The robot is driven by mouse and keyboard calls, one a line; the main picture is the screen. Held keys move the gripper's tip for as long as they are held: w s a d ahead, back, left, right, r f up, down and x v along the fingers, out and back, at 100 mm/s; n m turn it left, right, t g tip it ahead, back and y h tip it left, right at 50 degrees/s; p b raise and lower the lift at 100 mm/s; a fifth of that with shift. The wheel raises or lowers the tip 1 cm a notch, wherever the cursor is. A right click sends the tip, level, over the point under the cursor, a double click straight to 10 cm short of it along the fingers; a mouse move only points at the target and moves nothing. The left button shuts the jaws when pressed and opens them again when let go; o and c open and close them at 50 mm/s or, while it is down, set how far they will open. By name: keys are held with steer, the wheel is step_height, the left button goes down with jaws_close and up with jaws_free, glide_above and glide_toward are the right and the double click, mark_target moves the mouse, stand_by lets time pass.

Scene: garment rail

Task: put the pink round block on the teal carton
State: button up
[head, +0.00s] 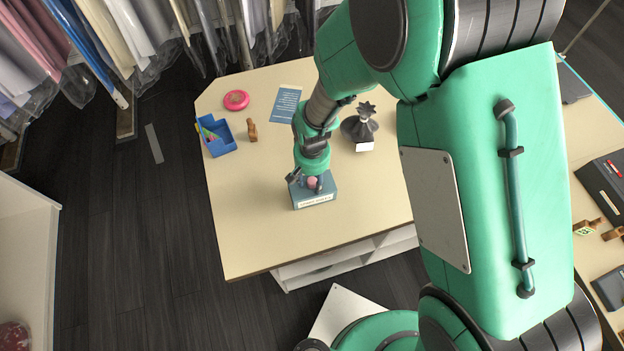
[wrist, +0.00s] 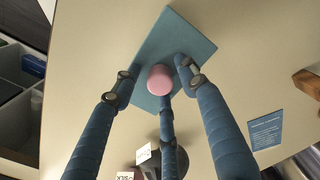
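The pink round block (head: 312,183) is over the top of the teal carton (head: 328,190) and seems to rest on it. In the wrist view the block (wrist: 160,79) lies against the flat teal top (wrist: 187,38). My gripper (head: 306,182) points down over the carton, its fingers around the block. In the wrist view my gripper (wrist: 155,70) has its left and right fingers spread, with gaps between them and the block. The third finger comes close behind the block; I cannot tell whether it touches. The carton's front bears a pale label.
On the cream table (head: 245,235) are a blue tray (head: 222,146), a wooden piece (head: 252,131), a pink disc (head: 236,100), a blue printed sheet (head: 286,104) and a dark stand (head: 351,128). Hanging garments (head: 150,35) line the back. The table's front left is bare.

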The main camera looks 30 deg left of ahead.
mark_target(312, 180)
steer(key=shift+r, duration=0.2)
step_height(312, 180, up, 12)
steer(key=shift+b, duration=0.35)
stand_by(0.4)
stand_by(0.5)
stand_by(0.4)
